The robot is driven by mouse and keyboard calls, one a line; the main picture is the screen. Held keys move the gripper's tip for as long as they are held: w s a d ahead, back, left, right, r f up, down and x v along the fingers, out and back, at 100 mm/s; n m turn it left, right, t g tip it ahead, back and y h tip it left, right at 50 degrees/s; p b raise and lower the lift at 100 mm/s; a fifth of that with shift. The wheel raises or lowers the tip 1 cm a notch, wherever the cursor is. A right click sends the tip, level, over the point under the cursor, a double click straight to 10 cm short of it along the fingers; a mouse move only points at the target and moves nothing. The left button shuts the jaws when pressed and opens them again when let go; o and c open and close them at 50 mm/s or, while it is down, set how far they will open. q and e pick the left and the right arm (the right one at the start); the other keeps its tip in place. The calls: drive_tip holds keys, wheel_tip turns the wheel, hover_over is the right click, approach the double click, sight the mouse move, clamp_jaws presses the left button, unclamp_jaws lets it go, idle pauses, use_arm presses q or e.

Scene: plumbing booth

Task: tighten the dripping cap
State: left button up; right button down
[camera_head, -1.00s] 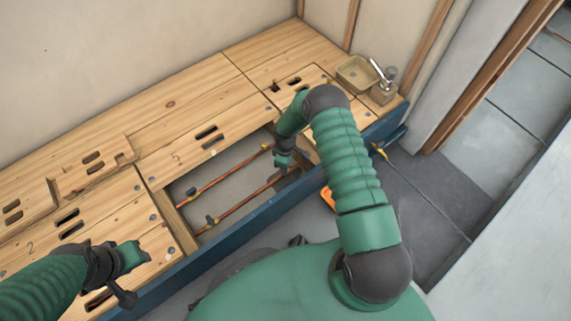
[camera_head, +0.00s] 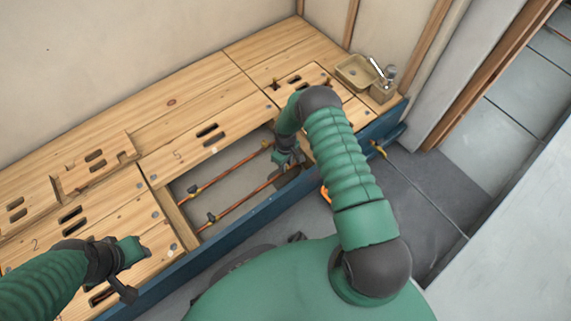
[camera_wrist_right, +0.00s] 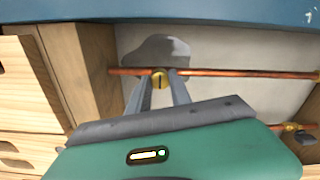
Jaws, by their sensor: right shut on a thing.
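The brass cap (camera_wrist_right: 159,78) sits on a copper pipe (camera_wrist_right: 225,72) in the right wrist view. A dark wet patch (camera_wrist_right: 154,48) spreads on the grey floor of the opening beside it. My right gripper (camera_wrist_right: 160,84) is shut on the cap, one finger on each side of it. In the head view my right gripper (camera_head: 285,160) reaches down into the open bay of the bench, and the cap is hidden there. My left gripper (camera_head: 128,270) hangs over the bench's front left, away from the pipes. I cannot tell if it is open.
The open bay shows two copper pipes (camera_head: 240,203) with brass fittings, framed by wooden panels (camera_head: 205,140) and a blue front beam (camera_head: 225,232). A tray (camera_head: 355,73) stands at the back right. An orange object (camera_head: 325,194) lies partly hidden behind my right arm.

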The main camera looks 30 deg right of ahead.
drive_tip(key=shift+w+r, duration=0.1)
drive_tip(key=shift+w, duration=0.1)
drive_tip(key=c, duration=1.2)
unclamp_jaws()
drive_tip(key=shift+s, duration=0.1)
drive_tip(key=shift+o, duration=0.2)
wheel_tip(320, 180, up, 17)
drive_tip(key=p, duration=0.8)
drive_tip(key=shift+f+p, duration=0.2)
drive_tip(key=shift+p, duration=0.1)
